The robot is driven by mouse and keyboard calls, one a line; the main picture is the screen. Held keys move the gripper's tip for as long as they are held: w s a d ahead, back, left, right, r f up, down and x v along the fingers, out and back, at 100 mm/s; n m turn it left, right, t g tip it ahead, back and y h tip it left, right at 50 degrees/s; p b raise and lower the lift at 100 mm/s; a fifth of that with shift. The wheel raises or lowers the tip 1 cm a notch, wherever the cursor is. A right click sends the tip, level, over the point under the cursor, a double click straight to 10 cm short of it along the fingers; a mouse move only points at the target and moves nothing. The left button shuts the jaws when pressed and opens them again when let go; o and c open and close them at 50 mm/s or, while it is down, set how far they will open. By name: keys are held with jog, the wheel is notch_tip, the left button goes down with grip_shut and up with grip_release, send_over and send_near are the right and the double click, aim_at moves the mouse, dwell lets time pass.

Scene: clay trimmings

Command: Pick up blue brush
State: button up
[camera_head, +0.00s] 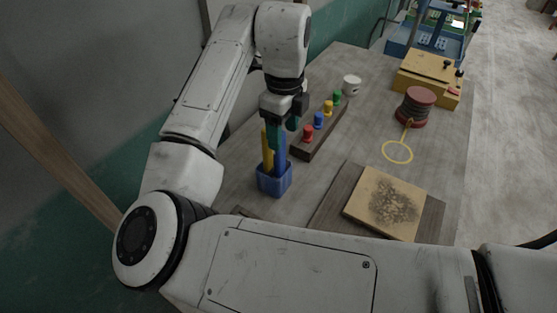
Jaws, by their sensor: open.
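The blue brush (280,151) stands upright in a blue square cup (274,181) on the table, beside a yellow brush (267,148). My gripper (283,128) points down just above the cup, around the upper part of the brushes. It is open. The tops of the brushes are partly hidden behind the fingers, and I cannot tell whether a finger touches the blue brush.
A dark rack (318,140) with red, blue, yellow and green pegs stands close right of my gripper. A white cup (352,85), a dark red spool (414,107), a yellow ring (397,152), a yellow box (429,77) and a stained board (388,203) lie farther right.

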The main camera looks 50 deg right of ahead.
aim_at(280, 164)
jog(key=f, duration=0.2)
jog(key=f+p, duration=0.1)
jog(key=f, duration=0.2)
jog(key=shift+w+a+f+p, duration=0.15)
jog(key=shift+w+f+p, duration=0.1)
jog(key=shift+f+p, duration=0.1)
jog(key=shift+c, duration=0.4)
jog(key=shift+r, duration=0.1)
jog(key=c, duration=1.1)
